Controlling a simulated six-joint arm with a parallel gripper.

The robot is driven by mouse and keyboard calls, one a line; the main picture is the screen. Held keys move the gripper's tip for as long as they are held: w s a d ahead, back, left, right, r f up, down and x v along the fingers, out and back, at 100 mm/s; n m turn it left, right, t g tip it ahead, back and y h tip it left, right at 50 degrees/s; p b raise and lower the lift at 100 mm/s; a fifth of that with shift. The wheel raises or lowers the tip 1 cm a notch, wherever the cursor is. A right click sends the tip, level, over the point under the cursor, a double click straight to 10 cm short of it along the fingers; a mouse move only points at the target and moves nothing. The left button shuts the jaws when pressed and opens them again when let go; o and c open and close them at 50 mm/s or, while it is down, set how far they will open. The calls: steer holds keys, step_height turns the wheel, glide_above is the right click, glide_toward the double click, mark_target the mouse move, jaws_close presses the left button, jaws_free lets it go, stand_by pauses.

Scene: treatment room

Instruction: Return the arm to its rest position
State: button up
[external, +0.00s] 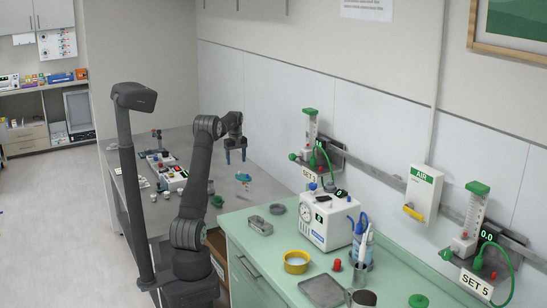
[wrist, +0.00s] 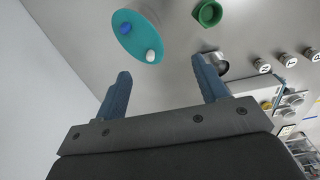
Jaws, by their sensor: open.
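My gripper (external: 235,156) hangs with its blue fingers pointing down above the grey table (external: 262,188), near the white wall panels. In the wrist view its two blue fingers (wrist: 163,92) are spread wide apart with nothing between them. My arm rises from its base at the lower middle of the external view and bends over at the elbow toward the table. A teal disc (wrist: 132,38) with a blue piece and a white piece on it lies ahead of the fingers in the wrist view. It shows small near the gripper in the external view (external: 243,177).
A green cup (wrist: 208,13) and a small metal cup (wrist: 216,61) stand near the right finger. A control panel (external: 176,180) is left of my arm. The green counter (external: 262,280) at right holds a white machine (external: 328,222) and a yellow ring (external: 296,262).

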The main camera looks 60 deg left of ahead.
steer(key=w+d+f, duration=0.1)
steer(key=w+d, duration=0.3)
steer(key=w, duration=0.4)
steer(key=w+d+f+m, duration=0.1)
steer(key=w+d, duration=0.4)
steer(key=w, duration=0.4)
steer(key=shift+d+f, duration=0.3)
steer(key=shift+f, duration=0.1)
steer(key=shift+r, duration=0.1)
steer(key=s+a+r, duration=0.1)
steer(key=s+a, duration=0.3)
steer(key=s, duration=0.4)
steer(key=s+a+r+n, duration=0.1)
steer(key=s+a, duration=0.4)
steer(key=s, duration=0.4)
steer(key=shift+a+r, duration=0.25)
steer(key=shift+a, duration=0.05)
